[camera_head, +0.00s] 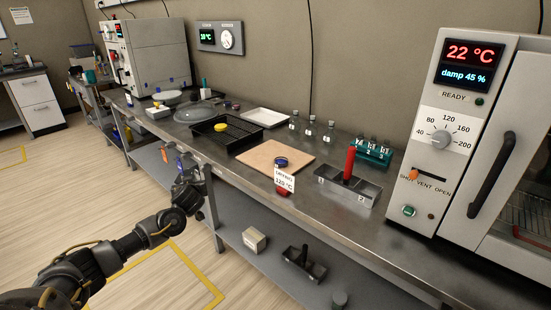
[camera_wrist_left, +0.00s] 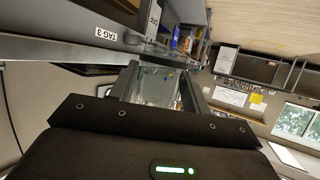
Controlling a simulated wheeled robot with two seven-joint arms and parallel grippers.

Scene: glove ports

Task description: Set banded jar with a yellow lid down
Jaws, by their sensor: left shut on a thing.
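My left gripper (camera_head: 190,190) is in front of the bench's near edge in the head view, beside the front rail and apart from the worktop. In the left wrist view, its two fingers (camera_wrist_left: 158,90) are shut on a pale, see-through thing (camera_wrist_left: 156,84), which I take to be the banded jar. Its bands and yellow lid cannot be made out there, and in the head view the gripper hides it. A yellow round piece (camera_head: 221,127) shows in the black tray (camera_head: 240,140) on the bench. My right gripper is not in view.
A tan board (camera_head: 262,152) with a tagged, dark-topped item (camera_head: 283,178) at its front lies on the steel bench. A grey holder (camera_head: 335,190) with a red post, a white tray (camera_head: 265,117), small bottles (camera_head: 311,125) and an oven (camera_head: 470,140) stand around it. Steel is bare along the front.

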